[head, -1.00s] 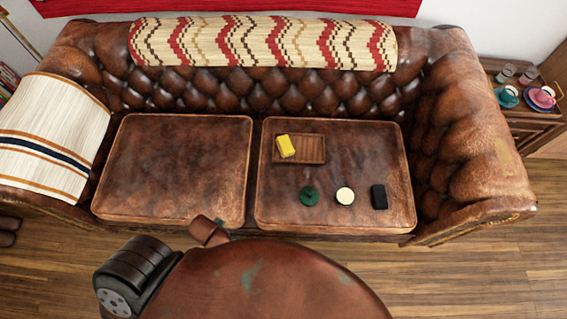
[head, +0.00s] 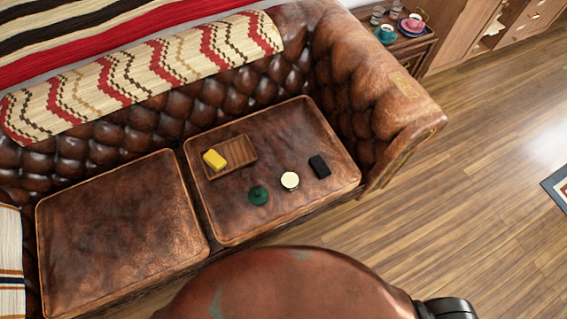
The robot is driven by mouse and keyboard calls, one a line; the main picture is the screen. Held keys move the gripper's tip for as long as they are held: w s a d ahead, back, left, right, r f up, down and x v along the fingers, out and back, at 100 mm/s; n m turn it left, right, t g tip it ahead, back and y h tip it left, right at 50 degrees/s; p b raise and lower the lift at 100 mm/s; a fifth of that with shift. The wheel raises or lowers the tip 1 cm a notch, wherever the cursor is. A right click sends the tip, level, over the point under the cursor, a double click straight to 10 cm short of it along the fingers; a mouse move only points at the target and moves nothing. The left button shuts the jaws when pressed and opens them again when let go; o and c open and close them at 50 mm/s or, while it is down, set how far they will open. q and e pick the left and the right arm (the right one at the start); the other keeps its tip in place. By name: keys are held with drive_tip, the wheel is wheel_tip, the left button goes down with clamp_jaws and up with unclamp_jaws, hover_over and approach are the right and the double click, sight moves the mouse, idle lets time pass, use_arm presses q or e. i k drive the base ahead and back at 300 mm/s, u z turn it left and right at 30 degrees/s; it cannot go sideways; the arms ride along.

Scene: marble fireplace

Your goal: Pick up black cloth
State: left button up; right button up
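A small black rectangular item (head: 319,166), which may be the black cloth, lies on the right seat cushion (head: 315,122) of the brown leather sofa. It is near the cushion's front right edge, just right of a round cream-topped item (head: 290,180). It lies apart from the other items. Neither gripper shows in the head view, so I cannot see how they stand relative to it.
A wooden tray (head: 245,166) with a yellow block (head: 214,159) and a green item (head: 258,195) share the cushion. The left cushion (head: 120,225) is bare. A side table with cups (head: 386,34) stands beyond the armrest (head: 380,80).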

sight(319, 165)
drive_tip(key=u, duration=0.75)
drive_tip(key=i, duration=0.4)
drive_tip(key=z, duration=1.55)
